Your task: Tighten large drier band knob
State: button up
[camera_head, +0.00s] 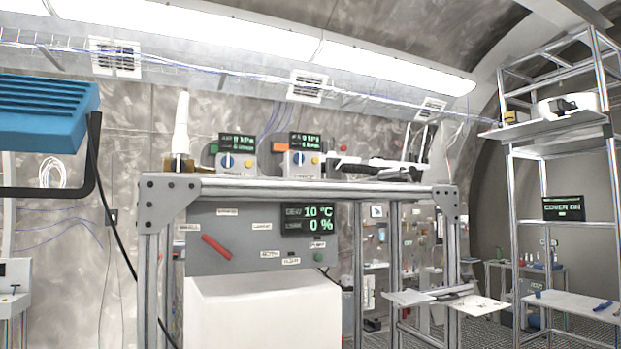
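A grey panel (240,258) hangs under the front of a metal-framed bench in the middle. It carries a red bar-shaped handle (216,247), tilted down to the right, and several small white labels that I cannot read surely. Its dark display (307,219) reads 10 °C and 0 % in green. A small green button (319,257) sits below the display. I cannot tell which part is the large drier band knob. My gripper is not in view.
A white block (262,312) stands under the panel. A white cone (181,130) and a black-and-white tool (380,164) are on the bench. A blue slotted box (48,117) juts in at left. At right stands a shelf frame with a "COVER ON" screen (564,208).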

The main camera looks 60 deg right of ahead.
aim_at(339, 164)
jog(key=z, duration=1.2)
